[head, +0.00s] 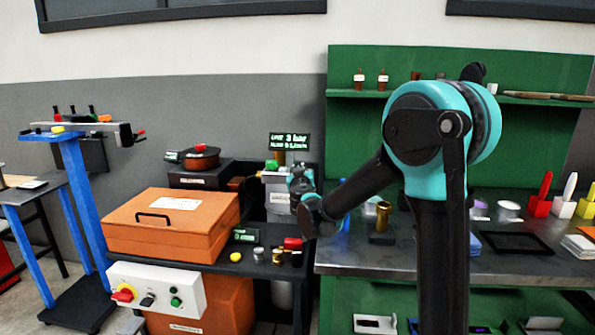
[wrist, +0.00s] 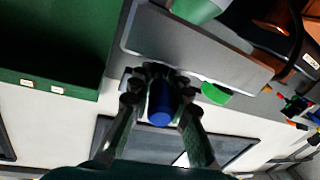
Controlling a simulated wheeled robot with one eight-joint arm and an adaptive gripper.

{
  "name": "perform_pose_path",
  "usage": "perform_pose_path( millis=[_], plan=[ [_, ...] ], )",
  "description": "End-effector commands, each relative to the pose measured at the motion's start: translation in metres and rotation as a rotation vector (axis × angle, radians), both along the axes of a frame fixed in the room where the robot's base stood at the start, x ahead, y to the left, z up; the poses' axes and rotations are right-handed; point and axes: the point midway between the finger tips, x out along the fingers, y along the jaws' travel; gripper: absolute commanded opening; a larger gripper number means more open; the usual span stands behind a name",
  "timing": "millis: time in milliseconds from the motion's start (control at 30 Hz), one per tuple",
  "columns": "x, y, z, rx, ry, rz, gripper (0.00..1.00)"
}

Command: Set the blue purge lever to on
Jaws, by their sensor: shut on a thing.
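My gripper (head: 301,180) is at the grey unit beside the green-backed bench, mostly hidden behind its own links in the head view. In the wrist view my gripper (wrist: 158,85) has its two dark fingers closed around the blue purge lever (wrist: 161,103), whose rounded blue end shows between them. The lever lies close against the grey unit (wrist: 190,55). The lever's base is hidden by the fingers, and I cannot tell its setting. In the head view the lever is hidden behind my gripper.
A green knob (wrist: 215,93) sits close beside the fingers; it also shows in the head view (head: 271,165). A lit display (head: 290,142) stands above the unit. An orange case (head: 170,240) is to the left, and a bench (head: 400,260) with several small items to the right.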

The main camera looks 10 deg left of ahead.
Motion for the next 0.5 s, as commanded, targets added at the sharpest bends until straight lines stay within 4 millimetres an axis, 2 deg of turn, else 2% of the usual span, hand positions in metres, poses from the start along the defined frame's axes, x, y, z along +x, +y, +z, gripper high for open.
perform_pose_path(
  millis=[67,500],
  plan=[
    [0.0031,-0.0072,0.0006,-0.002,-0.001,0.053,0.00],
    [0.0084,-0.0143,0.0006,-0.001,-0.001,0.411,0.00]
  ],
)
